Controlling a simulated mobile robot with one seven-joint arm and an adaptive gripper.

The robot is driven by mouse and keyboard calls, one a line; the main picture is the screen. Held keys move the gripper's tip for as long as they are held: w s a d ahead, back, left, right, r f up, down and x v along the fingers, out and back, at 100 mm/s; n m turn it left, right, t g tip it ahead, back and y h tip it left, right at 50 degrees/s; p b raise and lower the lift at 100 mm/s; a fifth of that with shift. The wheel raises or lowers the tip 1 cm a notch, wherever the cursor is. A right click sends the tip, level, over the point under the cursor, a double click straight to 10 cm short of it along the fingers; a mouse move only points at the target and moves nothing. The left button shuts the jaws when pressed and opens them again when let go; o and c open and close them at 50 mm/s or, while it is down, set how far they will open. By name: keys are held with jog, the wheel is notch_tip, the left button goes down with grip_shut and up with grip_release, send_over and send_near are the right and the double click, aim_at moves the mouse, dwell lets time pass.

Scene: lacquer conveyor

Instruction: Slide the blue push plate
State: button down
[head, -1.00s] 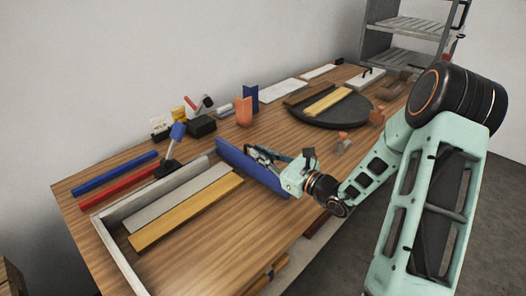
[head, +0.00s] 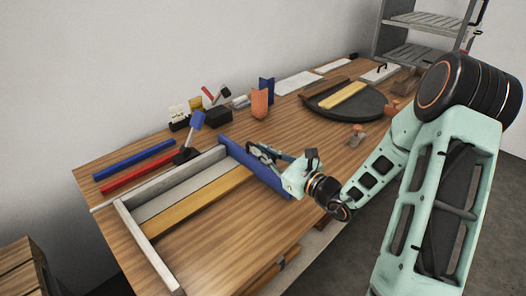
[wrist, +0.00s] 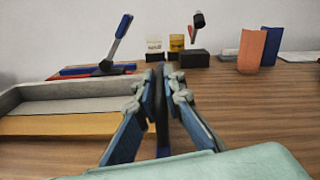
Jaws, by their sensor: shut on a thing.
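The blue push plate (head: 268,180) stands upright on the wooden table, across the open right end of the grey corner frame (head: 148,250). My gripper (head: 262,155) is shut on the plate's upper edge. In the wrist view, both fingers (wrist: 160,78) press on a thin dark plate seen edge-on between them. A grey strip (head: 180,192) and a yellow strip (head: 195,204) lie flat inside the frame, side by side. Their right ends reach close to the plate; I cannot tell whether they touch it.
Blue (head: 135,159) and red (head: 140,176) bars lie behind the frame, with a blue-tipped lever (head: 195,122). Orange (head: 260,103) and blue blocks stand farther back. A dark round turntable (head: 365,106) sits at the right. Bare wood lies right of the plate.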

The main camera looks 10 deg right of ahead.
jog(key=shift+s+a+f, duration=0.1)
jog(key=c, duration=2)
grip_release()
jog(key=shift+c, duration=0.2)
jog(key=v, duration=1.2)
